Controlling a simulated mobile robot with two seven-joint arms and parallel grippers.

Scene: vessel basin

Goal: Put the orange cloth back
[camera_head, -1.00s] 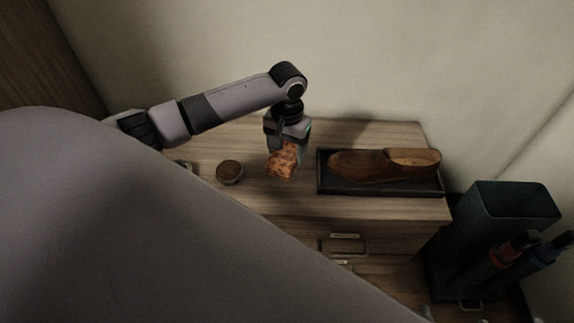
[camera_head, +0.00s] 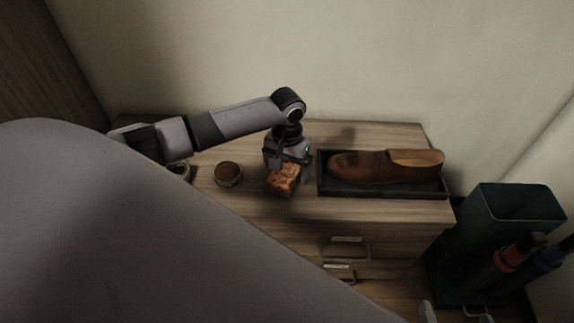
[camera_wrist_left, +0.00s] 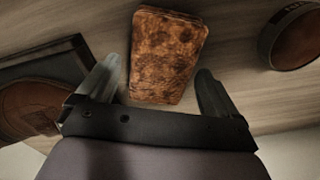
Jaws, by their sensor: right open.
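The orange cloth (camera_head: 284,181), a mottled rust-orange folded block, is on or just over the wooden cabinet top, between the round dark pot and the shoe tray. In the left wrist view the cloth (camera_wrist_left: 166,55) lies between and beyond the fingertips. My left gripper (camera_head: 287,168) points down over it; in the wrist view its fingers (camera_wrist_left: 158,78) are spread, with a gap between the left finger and the cloth. It looks open. Two grey tips at the bottom edge of the head view appear to be my right gripper (camera_head: 457,314), apart and empty.
A black tray (camera_head: 325,188) holding a brown shoe (camera_head: 385,166) is right of the cloth. A small round pot (camera_head: 228,174) stands left. A dark green bin (camera_head: 515,205) stands right of the cabinet, by red- and blue-banded rods. Drawer handles (camera_head: 345,240) face front.

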